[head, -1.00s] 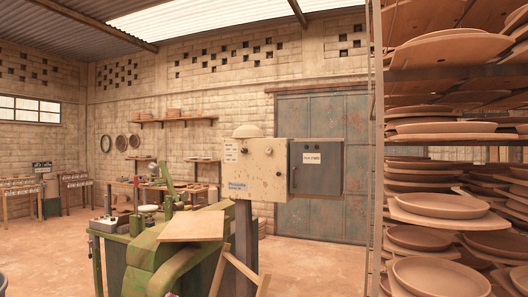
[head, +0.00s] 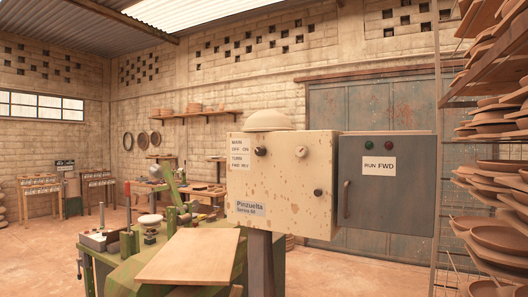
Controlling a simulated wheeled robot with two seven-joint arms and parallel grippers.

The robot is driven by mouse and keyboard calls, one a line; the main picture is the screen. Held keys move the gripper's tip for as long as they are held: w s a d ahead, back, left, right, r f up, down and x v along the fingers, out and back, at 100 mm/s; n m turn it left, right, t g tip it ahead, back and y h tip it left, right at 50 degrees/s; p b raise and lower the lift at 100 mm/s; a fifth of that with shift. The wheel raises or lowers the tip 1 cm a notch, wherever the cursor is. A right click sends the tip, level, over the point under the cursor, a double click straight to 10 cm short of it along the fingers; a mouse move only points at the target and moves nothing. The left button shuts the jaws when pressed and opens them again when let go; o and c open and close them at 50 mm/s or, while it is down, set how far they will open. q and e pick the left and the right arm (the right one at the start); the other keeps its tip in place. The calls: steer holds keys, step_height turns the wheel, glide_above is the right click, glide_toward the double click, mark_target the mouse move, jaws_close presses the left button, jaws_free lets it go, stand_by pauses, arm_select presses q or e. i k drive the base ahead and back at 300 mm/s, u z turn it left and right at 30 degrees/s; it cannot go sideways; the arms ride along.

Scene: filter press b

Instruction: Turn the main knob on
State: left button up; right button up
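A cream, rust-spotted control box (head: 282,185) stands on a dark post right of centre in the head view. A label (head: 241,150) at its upper left reads MAIN OFF ON and TURN FWD REV. A black knob (head: 260,151) sits beside the label, and a pale knob (head: 301,151) is further right. A small dark knob (head: 318,192) is lower right. Which knob is the main one, and its setting, I cannot tell for sure. Neither of my grippers is in view.
A grey cabinet (head: 386,190) with a handle, a red and a green light and a RUN FWD label adjoins the box. A green machine (head: 125,275) with a wooden board (head: 190,256) stands front left. A rack of clay plates (head: 495,190) is at right. Floor at left is open.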

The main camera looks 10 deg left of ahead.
mark_target(260, 151)
steer(key=i, duration=1.2)
steer(key=u, duration=1.55)
